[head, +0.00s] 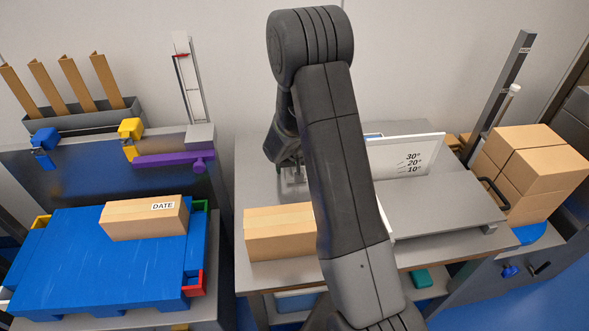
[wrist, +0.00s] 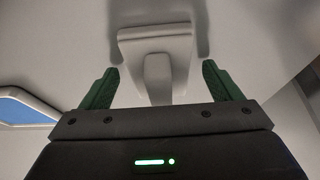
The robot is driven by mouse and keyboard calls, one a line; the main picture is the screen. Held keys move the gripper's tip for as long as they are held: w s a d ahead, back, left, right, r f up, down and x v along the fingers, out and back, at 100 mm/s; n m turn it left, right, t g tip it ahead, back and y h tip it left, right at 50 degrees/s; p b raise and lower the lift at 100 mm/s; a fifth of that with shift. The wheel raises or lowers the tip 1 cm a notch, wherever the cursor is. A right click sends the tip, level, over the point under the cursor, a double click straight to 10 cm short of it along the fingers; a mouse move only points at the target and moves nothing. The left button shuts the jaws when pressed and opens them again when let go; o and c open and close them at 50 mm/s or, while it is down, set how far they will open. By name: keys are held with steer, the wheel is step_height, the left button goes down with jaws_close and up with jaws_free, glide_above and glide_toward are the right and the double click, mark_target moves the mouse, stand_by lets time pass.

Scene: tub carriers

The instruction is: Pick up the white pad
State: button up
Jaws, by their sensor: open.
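In the wrist view a pale, off-white piece with a wide plate and a narrower raised grip, which looks like the white pad (wrist: 133,42), is straight ahead of my gripper (wrist: 160,74). The grip stands between my two green fingers, with a gap on each side. My gripper is open and I see no contact. In the head view my gripper (head: 292,177) is low over the back of the grey table, behind a cardboard box, and partly hidden by my arm. I cannot make out the pad clearly there.
A cardboard box (head: 279,232) stands at the front of the grey table (head: 248,279). A white angle-marked board (head: 390,158) and a grey platform (head: 440,205) are to the right. A blue pallet (head: 95,262) bears a box labelled DATE (head: 143,219). Stacked boxes (head: 540,162) stand far right.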

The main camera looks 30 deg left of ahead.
steer(key=c, duration=1.1)
step_height(320, 180, up, 10)
steer(key=shift+r, duration=0.1)
steer(key=shift+o, duration=1.3)
steer(key=shift+c, duration=0.8)
